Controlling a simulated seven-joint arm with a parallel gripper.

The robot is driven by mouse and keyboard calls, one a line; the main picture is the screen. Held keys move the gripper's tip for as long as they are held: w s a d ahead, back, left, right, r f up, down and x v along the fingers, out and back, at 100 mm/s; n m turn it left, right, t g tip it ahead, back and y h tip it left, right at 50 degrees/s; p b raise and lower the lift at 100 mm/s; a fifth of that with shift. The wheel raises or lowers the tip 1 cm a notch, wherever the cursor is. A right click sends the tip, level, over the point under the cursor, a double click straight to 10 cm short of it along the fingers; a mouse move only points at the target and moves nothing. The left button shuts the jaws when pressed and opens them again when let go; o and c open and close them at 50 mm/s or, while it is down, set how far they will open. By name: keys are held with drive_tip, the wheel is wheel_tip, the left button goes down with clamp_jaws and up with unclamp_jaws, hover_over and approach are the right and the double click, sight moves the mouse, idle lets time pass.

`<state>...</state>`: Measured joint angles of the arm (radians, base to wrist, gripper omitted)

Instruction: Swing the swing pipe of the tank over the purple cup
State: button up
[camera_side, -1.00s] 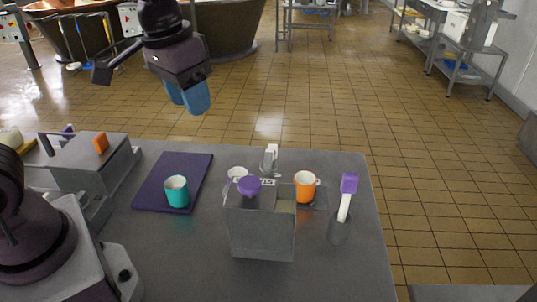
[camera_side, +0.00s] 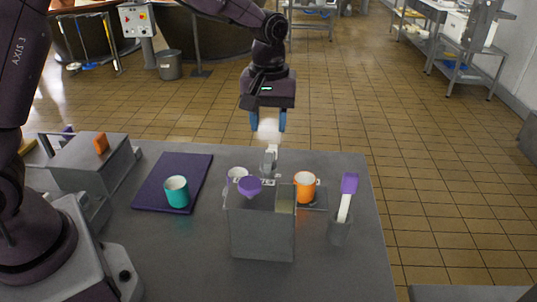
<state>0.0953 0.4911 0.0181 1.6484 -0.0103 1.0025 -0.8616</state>
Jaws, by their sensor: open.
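An orange cup (camera_side: 306,186) stands to the right. A bright haze shows between the fingers.
A teal cup (camera_side: 176,192) stands on a purple mat (camera_side: 160,183) at left. A purple-headed tool (camera_side: 349,185) stands in a grey holder (camera_side: 340,228) at right. A grey box with an orange knob (camera_side: 92,160) is at far left. The table front right is clear.

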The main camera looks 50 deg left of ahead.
sight(268, 157)
wheel_tip(268, 157, down, 8)
drive_tip(key=shift+f, duration=0.25)
clamp_jaws()
